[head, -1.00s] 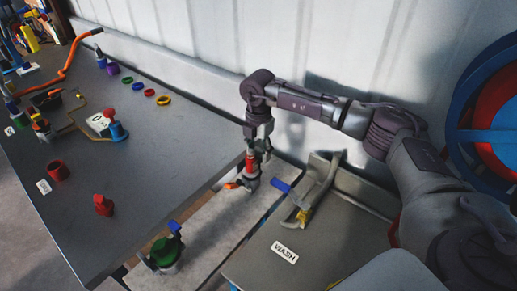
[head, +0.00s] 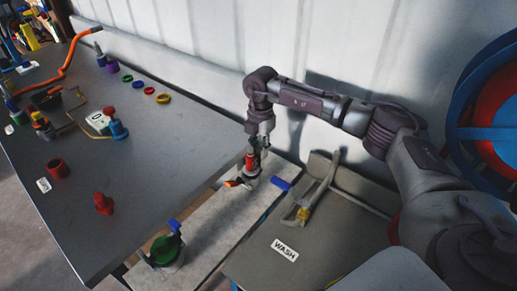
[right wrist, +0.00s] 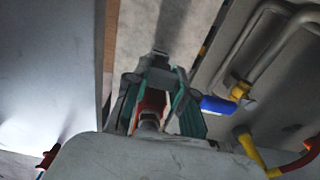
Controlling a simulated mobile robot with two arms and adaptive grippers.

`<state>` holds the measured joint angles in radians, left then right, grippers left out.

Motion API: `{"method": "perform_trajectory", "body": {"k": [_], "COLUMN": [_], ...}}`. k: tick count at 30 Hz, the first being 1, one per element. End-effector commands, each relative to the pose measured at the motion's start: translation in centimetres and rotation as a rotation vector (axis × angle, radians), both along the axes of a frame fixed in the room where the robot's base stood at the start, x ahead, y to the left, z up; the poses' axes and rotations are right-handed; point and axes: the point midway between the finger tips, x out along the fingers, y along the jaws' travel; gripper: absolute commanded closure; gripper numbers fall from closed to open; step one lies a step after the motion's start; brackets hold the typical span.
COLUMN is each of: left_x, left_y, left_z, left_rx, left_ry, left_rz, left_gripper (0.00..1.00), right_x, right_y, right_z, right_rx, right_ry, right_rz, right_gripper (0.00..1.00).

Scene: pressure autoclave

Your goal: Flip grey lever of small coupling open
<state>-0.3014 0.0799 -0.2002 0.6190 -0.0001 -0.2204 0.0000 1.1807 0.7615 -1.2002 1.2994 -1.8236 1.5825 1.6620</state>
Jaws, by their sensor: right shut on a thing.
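The small coupling (head: 251,163) has a red upper part on a greyish body, with an orange piece at its left side. It stands on the pale strip between the table and the wash area. My right gripper (head: 261,151) reaches down from above and is shut on it. In the right wrist view the fingers (right wrist: 160,112) close around a part of it, with red (right wrist: 152,104) showing between them. The grey lever cannot be told apart from the fingers. My left gripper is not in view.
A green coupling (head: 164,250) stands nearer on the same pale strip (head: 208,232). The dark table (head: 150,180) holds coloured rings and fittings. A corrugated wall (head: 330,50) rises behind.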

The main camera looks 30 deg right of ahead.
Motion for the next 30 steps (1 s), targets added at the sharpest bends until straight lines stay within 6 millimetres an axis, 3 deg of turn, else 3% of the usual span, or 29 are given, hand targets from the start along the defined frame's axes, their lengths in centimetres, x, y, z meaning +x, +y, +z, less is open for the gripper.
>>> {"method": "perform_trajectory", "body": {"k": [15,29,30], "left_x": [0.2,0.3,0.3], "left_y": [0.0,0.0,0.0], "left_z": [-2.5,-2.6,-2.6], "left_rx": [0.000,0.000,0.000], "left_ry": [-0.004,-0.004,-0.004], "left_rz": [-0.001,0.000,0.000], "left_gripper": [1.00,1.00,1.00], "right_x": [1.4,1.4,1.4], "right_y": [-3.0,-3.3,-3.3], "right_z": [-1.1,-1.0,-1.0], "right_rx": [0.382,0.422,0.422], "right_ry": [0.155,0.170,0.170], "right_rz": [-0.005,-0.001,-0.001], "right_gripper": [1.00,1.00,0.71]}}
